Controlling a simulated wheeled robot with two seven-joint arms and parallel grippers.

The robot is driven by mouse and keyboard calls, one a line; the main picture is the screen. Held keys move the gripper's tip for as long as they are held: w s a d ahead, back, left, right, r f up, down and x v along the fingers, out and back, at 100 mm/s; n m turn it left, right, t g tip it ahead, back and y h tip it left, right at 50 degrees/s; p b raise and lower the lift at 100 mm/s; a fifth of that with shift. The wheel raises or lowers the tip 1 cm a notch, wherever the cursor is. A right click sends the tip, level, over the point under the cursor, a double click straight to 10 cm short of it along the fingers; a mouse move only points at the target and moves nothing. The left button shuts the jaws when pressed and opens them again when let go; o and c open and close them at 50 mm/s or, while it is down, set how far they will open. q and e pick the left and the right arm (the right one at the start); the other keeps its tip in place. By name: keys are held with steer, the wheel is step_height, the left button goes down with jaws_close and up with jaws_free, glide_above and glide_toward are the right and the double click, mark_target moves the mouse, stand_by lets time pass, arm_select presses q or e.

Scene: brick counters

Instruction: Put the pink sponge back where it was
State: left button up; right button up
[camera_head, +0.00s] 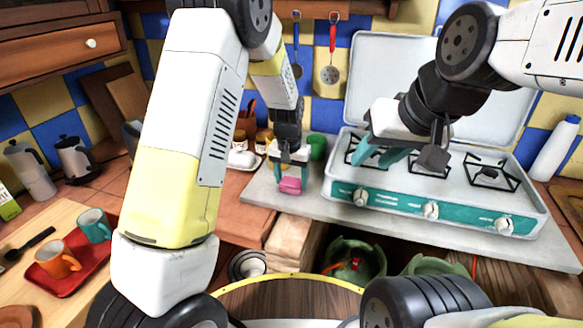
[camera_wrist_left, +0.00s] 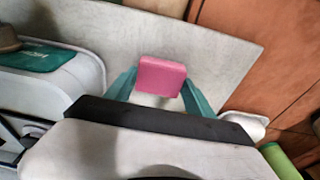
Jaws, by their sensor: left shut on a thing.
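The pink sponge (camera_head: 290,186) is between the teal fingers of my left gripper (camera_head: 289,172), over the left part of the grey counter slab (camera_head: 326,205), left of the stove. I cannot tell whether the sponge touches the slab. In the left wrist view the sponge (camera_wrist_left: 161,76) sits between the two fingers of my left gripper (camera_wrist_left: 160,90), with the pale slab behind it. My right gripper (camera_head: 381,157) hangs over the left side of the stove, its teal fingers apart and nothing visible between them.
The white and teal stove (camera_head: 430,209) with raised lid stands right of the sponge. A green cup (camera_head: 316,147) and a white butter dish (camera_head: 243,159) are near my left gripper. A red tray (camera_head: 68,280) with mugs is at far left. The slab's front strip is clear.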

mark_target(290, 185)
arm_select(q)
steer(key=shift+f, duration=0.1)
steer(key=o, duration=1.2)
step_height(290, 185, up, 12)
steer(key=s, duration=0.2)
steer(key=s+a+r+n+t+h, duration=0.2)
steer(key=s+a+r, duration=0.8)
steer(key=s+r, duration=0.1)
steer(key=s+a, duration=0.1)
steer(key=s, duration=0.3)
steer(key=s+a+r+t, duration=0.1)
steer(key=s, duration=0.4)
steer(key=s+a+r+n+t, duration=0.1)
steer(key=s+a, duration=0.1)
steer(key=s, duration=0.2)
steer(key=shift+s, duration=0.15)
steer(key=shift+r, duration=0.1)
